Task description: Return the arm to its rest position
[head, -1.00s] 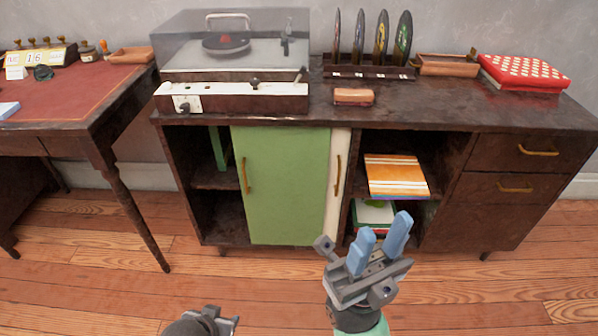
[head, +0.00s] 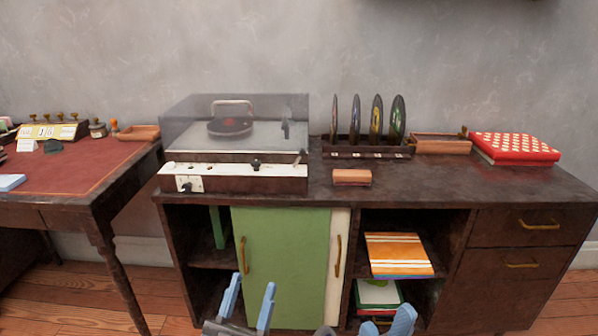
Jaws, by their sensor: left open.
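My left gripper (head: 252,283) is at the bottom of the head view, in front of the green sliding door. Its two blue fingers point up and stand apart with nothing between them. My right gripper (head: 389,319) shows only at the bottom edge, below the open shelf. Its blue finger ends are apart and I see nothing held between them. Most of both arms is out of view.
A dark wooden cabinet (head: 520,195) with a green door (head: 282,255) stands ahead. It bears a record player (head: 232,180), a record rack (head: 368,153) and a red dotted box (head: 515,146). A desk (head: 85,175) is at left. Floor (head: 560,305) shows at lower right.

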